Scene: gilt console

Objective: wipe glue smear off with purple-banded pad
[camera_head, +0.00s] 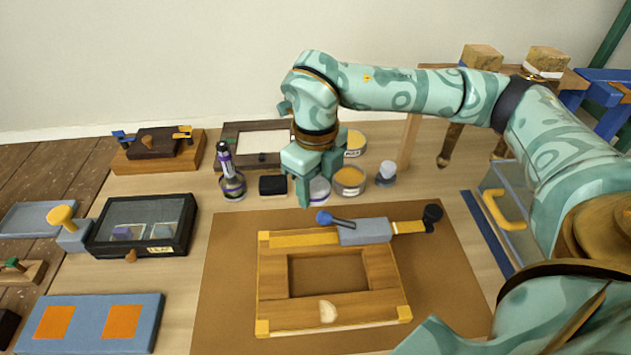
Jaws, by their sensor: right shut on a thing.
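A pale cream glue smear (327,311) lies on the front rail of a wooden frame (360,307), which rests on a brown mat. My right gripper (317,182) reaches in from the right and is low over the table behind the frame. It is shut on a small pale round thing with a purple band, which looks like the purple-banded pad (319,192). The fingers hide much of it, and I cannot tell whether it touches the table. My left gripper is not in view.
A grey block tool (365,231) with a blue-ended piece lies across the frame's back rail. A purple-banded bottle (231,180), a black block (272,185) and open tins (349,180) stand near the gripper. The brown mat (228,270) is clear left of the frame.

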